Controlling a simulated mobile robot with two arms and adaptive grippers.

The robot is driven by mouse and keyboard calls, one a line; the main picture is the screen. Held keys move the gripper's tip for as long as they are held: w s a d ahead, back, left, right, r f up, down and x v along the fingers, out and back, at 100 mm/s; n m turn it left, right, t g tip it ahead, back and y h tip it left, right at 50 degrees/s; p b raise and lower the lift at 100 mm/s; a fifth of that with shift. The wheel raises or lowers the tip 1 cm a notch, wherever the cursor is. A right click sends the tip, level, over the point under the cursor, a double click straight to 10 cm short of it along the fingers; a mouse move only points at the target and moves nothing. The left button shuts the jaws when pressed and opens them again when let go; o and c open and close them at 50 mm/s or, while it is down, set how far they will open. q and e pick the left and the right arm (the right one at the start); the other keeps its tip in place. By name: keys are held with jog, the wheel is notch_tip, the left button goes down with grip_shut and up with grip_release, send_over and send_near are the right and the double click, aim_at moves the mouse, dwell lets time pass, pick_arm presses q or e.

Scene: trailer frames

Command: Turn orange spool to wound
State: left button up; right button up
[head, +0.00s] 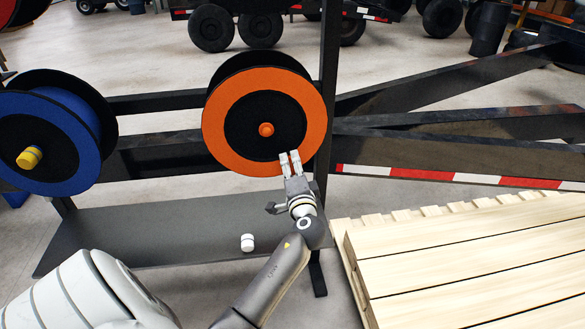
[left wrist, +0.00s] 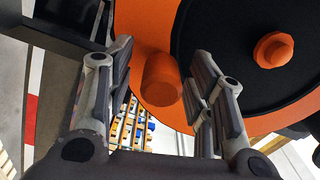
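The orange spool (head: 223,131) has an orange rim, a black centre and an orange hub knob (head: 266,130). It hangs upright on a dark frame in the middle of the head view. In the left wrist view its black face with the hub (left wrist: 273,50) is at the right. An orange crank handle (left wrist: 162,80) sticks out from the rim. My left gripper (head: 290,158) is at the spool's lower right edge. In the left wrist view its two fingers (left wrist: 160,78) are open with the handle between them, and gaps show on both sides. My right gripper is out of view.
A blue spool (head: 92,118) with a yellow handle (head: 29,157) stands at the left. A small white cylinder (head: 247,242) sits on the dark base plate (head: 150,230). Wooden planks (head: 480,255) fill the lower right. Dark beams (head: 460,125) run behind at the right.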

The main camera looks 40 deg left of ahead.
pick_arm(q)
jog(key=v, duration=1.2)
dwell(0.4)
